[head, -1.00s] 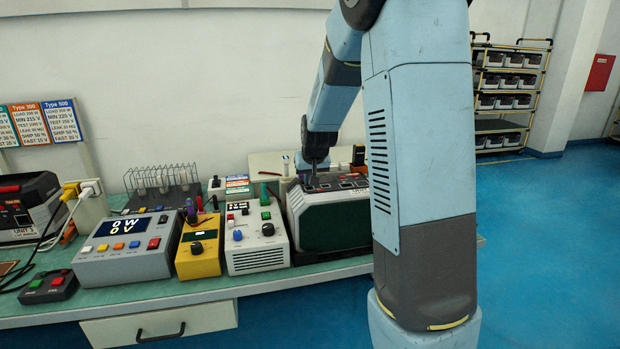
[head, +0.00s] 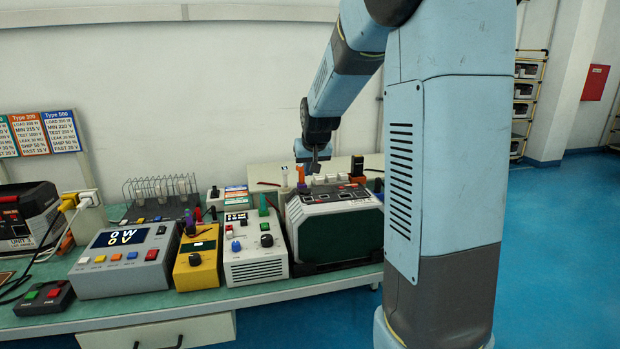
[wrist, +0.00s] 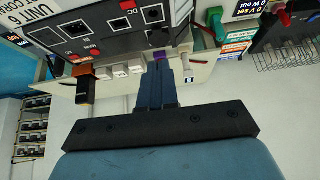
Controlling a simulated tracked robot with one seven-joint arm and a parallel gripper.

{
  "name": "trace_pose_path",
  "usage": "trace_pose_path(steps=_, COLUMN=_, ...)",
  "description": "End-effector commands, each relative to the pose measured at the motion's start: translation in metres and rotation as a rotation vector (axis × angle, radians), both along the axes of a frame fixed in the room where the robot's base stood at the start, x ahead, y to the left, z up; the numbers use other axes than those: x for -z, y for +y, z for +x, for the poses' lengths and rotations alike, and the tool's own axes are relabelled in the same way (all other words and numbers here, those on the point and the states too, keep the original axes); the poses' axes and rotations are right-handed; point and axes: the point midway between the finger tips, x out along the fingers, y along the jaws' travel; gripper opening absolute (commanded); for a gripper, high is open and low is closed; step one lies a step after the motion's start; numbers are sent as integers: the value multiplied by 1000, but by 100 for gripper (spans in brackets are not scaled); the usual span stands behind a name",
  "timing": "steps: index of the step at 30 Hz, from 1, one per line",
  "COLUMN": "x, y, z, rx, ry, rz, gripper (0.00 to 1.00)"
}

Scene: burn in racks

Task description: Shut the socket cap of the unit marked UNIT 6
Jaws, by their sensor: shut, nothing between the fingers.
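The unit marked UNIT 6 (wrist: 100,45) fills the top left of the wrist view, appearing upside down, with its label at the edge. Its panel has several dark sockets and red markings. In the head view it is the grey case with a dark green front (head: 342,236) on the bench.
A white instrument (head: 254,245), a yellow meter (head: 197,258) and a grey power meter (head: 125,258) stand left of the unit. Several small white blocks and an orange-black piece (wrist: 86,88) lie along the unit's edge. Free floor is at right.

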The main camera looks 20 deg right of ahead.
Motion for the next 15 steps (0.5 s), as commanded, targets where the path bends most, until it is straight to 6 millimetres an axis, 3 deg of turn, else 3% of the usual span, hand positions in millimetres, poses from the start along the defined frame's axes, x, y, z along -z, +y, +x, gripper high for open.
trace_pose_path(steps=6, x=-26, y=4, z=-25, rx=-1, ry=-3, rz=0, gripper=0)
trace_pose_path(steps=15, x=-48, y=6, z=-48, rx=1, ry=-1, rz=0, gripper=0)
